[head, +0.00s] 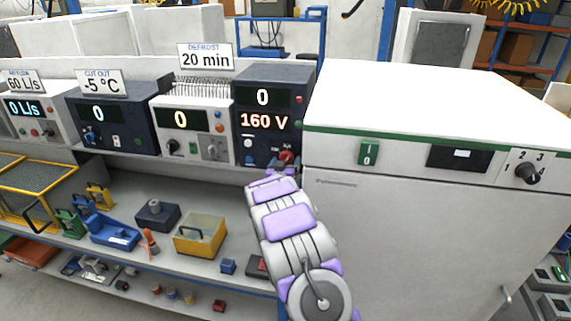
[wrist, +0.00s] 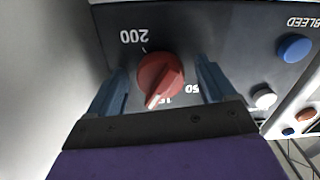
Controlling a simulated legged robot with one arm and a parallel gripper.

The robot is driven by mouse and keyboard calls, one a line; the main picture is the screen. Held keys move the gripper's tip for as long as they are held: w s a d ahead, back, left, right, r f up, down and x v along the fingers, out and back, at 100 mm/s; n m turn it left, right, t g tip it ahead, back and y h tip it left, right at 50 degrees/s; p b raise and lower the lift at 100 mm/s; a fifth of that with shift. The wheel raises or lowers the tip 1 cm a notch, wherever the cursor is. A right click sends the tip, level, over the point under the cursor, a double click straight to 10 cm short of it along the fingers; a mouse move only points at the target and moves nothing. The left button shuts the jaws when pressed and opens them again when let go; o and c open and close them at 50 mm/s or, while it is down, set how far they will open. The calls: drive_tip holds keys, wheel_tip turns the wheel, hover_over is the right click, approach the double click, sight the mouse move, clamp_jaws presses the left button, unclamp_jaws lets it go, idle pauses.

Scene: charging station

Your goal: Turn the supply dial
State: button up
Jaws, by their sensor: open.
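The red dial (wrist: 160,80) is on a dark panel in the wrist view. Its pale pointer mark faces lower left in that picture, and a printed "200" shows upside down above it. My gripper (wrist: 161,76) is open, with one finger on each side of the dial and a visible gap to it.
A blue button (wrist: 294,47) marked BLEED and a white button (wrist: 264,98) are right of my fingers. A white cabinet (head: 430,210) stands close on the right. Other units (head: 110,122) line the shelf to the left. A lower shelf holds several boxes and tools.

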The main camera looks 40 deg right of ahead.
drive_tip(key=shift+c, duration=0.4)
drive_tip(key=c, duration=1)
drive_tip(key=shift+m, duration=0.3)
drive_tip(key=m+b, duration=0.2)
drive_tip(key=shift+a+f+m+b, duration=0.1)
drive_tip(key=shift+f+m+b, duration=0.05)
drive_tip(key=shift+m+b, duration=0.2)
drive_tip(key=shift+w+m+b, duration=0.1)
drive_tip(key=shift+m+b, duration=0.6)
drive_tip(key=shift+m, duration=0.55)
drive_tip(key=o, duration=1.1)
